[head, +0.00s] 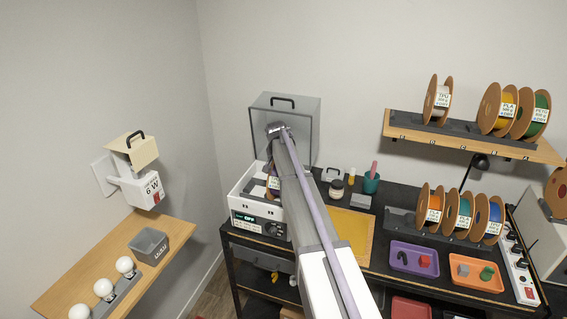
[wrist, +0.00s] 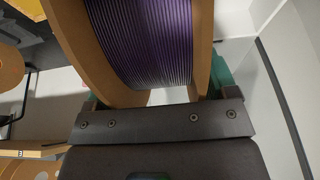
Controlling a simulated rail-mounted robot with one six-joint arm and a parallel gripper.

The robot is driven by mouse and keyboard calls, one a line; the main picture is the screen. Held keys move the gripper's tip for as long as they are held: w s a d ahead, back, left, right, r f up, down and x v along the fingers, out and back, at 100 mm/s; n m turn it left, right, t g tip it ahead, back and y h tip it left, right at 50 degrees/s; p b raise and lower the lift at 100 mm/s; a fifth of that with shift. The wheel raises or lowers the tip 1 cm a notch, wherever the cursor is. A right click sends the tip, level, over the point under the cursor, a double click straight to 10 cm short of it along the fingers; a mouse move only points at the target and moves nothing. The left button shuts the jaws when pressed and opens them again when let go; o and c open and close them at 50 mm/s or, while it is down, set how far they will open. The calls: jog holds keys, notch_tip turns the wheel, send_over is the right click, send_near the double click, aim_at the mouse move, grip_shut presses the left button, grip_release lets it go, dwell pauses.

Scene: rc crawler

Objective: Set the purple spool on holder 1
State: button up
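The purple spool (wrist: 152,40), with brown flanges, fills the top middle of the wrist view. My gripper (wrist: 155,90) has its teal fingers close against the outer faces of both flanges, apparently clamping it. In the head view my arm hides the gripper and most of a spool (head: 273,183) at the white dryer box (head: 246,190). Whether that spool still touches the box is hidden. The upper wall shelf (head: 475,143) carries a dark holder rack (head: 408,124) with small marks on its front edge. They are too small to read, so I cannot tell which is holder 1.
A white-labelled spool (head: 438,100), a yellow spool (head: 497,108) and a green spool (head: 536,115) stand on the upper rack, with bare room at its left end. Several spools fill the lower rack's right part. A clear cover (head: 306,119) stands behind the dryer.

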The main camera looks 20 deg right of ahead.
jog(key=shift+o, duration=0.8)
jog(key=shift+f, duration=0.1)
jog(key=p+v, duration=0.7)
jog(key=v, duration=0.1)
jog(key=shift+w+f, duration=0.1)
jog(key=shift+f, duration=0.1)
jog(key=s+a+n+g+y, duration=0.1)
jog(key=s+a+n, duration=0.2)
jog(key=s+a, duration=0.4)
jog(key=s+a+f+n+g+y, duration=0.1)
jog(key=s+a+n, duration=0.2)
jog(key=s, duration=1.5)
jog(key=s+a+n+g+y, duration=0.1)
jog(key=s+a+n, duration=0.2)
jog(key=s+a, duration=0.9)
jog(key=shift+s+f, duration=0.15)
jog(key=shift+s, duration=0.1)
jog(key=shift+o, duration=0.4)
jog(key=shift+w+a, duration=0.2)
jog(key=shift+a, duration=0.05)
